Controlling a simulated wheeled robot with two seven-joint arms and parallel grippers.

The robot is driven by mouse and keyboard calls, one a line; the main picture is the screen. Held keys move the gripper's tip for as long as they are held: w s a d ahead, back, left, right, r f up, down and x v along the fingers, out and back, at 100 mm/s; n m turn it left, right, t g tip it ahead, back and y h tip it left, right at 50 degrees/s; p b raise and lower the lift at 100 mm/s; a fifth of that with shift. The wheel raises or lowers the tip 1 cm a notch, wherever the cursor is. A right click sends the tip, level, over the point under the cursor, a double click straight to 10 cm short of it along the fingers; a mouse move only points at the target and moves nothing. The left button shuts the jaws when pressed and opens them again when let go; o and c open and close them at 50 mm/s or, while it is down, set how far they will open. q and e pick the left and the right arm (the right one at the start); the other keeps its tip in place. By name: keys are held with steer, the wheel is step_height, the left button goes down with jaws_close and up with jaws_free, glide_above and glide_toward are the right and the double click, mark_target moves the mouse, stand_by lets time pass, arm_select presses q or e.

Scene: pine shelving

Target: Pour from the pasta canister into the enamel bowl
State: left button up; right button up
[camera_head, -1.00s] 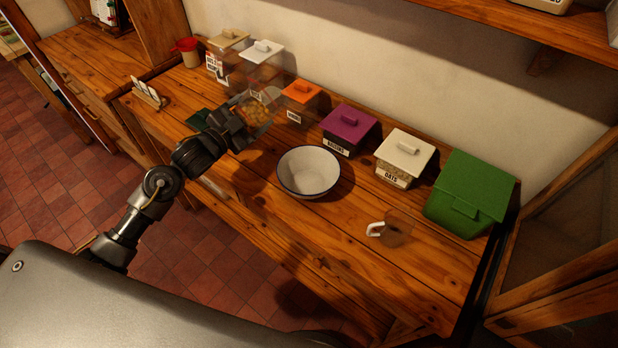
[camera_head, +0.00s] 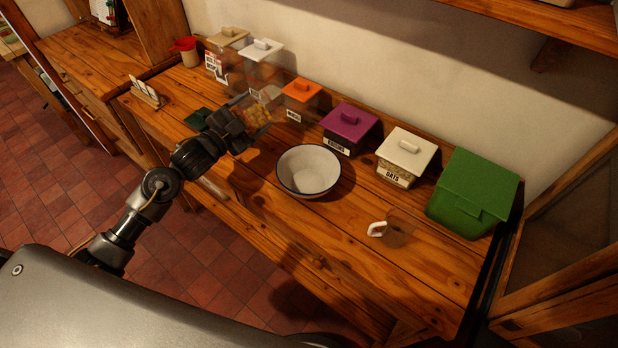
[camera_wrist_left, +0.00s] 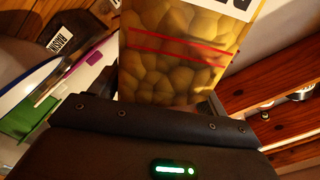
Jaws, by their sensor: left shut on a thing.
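My left gripper (camera_head: 244,126) is shut on the pasta canister (camera_head: 258,113), a clear container with yellowish contents, just left of the enamel bowl. The white enamel bowl (camera_head: 308,171) with a dark rim stands on the wooden counter and looks empty. The canister is not over the bowl. My right gripper is not in view.
Behind the bowl stand canisters with orange (camera_head: 301,90), purple (camera_head: 348,121) and white (camera_head: 407,147) lids. A green bin (camera_head: 472,193) stands at the right. A clear cup with a white handle (camera_head: 377,229) stands right of the bowl. The counter's front (camera_head: 350,270) is clear.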

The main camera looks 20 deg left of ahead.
arm_select(q)
steer(key=shift+r, duration=0.1)
steer(key=shift+a+f+m+b, duration=0.1)
steer(key=shift+f+m+b, duration=0.2)
steer(key=shift+m+b, duration=0.2)
stand_by(0.3)
steer(key=shift+f+m+b, duration=0.35)
steer(key=shift+m+b, duration=0.05)
steer(key=shift+b, duration=0.05)
steer(key=shift+f+m+b, duration=0.4)
steer(key=shift+b, duration=0.1)
steer(key=shift+f, duration=0.1)
stand_by(0.4)
steer(key=shift+f+m+b, duration=0.3)
steer(key=shift+b, duration=0.25)
